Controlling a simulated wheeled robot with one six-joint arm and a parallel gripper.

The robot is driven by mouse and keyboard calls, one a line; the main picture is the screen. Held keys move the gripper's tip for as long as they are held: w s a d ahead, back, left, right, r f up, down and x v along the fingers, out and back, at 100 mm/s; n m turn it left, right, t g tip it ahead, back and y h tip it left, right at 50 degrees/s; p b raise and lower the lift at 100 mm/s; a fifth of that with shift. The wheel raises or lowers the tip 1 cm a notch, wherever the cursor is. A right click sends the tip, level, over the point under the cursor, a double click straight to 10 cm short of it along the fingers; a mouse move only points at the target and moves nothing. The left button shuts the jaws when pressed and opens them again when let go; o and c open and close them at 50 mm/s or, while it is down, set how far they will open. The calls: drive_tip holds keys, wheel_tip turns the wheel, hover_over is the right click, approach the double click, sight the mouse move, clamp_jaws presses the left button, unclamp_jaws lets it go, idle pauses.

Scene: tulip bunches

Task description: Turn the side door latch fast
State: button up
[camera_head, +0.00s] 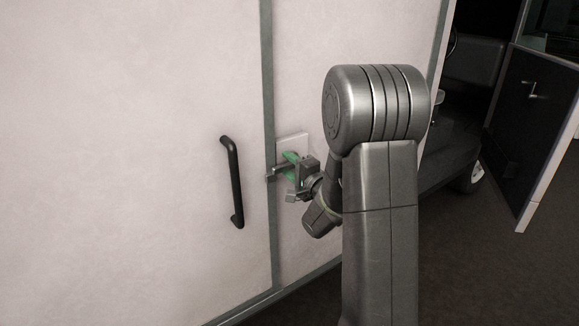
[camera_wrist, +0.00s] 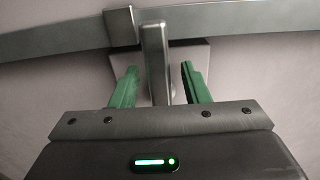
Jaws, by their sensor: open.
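The side door (camera_head: 130,150) is a pale panel with a black pull handle (camera_head: 232,183). Its latch shows in the wrist view as a grey metal bar (camera_wrist: 155,62) on a light plate (camera_wrist: 190,52), beside a small grey block (camera_wrist: 119,26) on the grey seam strip. In the head view the latch plate (camera_head: 293,143) is right of the seam, and my gripper partly hides the latch. My gripper (camera_head: 288,168) is at the latch. In the wrist view its green fingers (camera_wrist: 157,82) are open, one on each side of the bar, with visible gaps.
A grey strip (camera_head: 268,120) runs along the door's edge. At the right, an open dark door (camera_head: 530,120) with a small handle stands out from the vehicle, near a wheel (camera_head: 468,178). Dark floor (camera_head: 470,260) lies clear at the lower right.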

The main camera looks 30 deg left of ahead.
drive_tip(key=b+v, duration=0.2)
drive_tip(key=v, duration=1.1)
drive_tip(key=shift+d, duration=0.25)
drive_tip(key=shift+s, duration=0.15)
drive_tip(key=p+x, duration=0.2)
drive_tip(key=x, duration=1.2)
drive_tip(key=shift+d, duration=0.1)
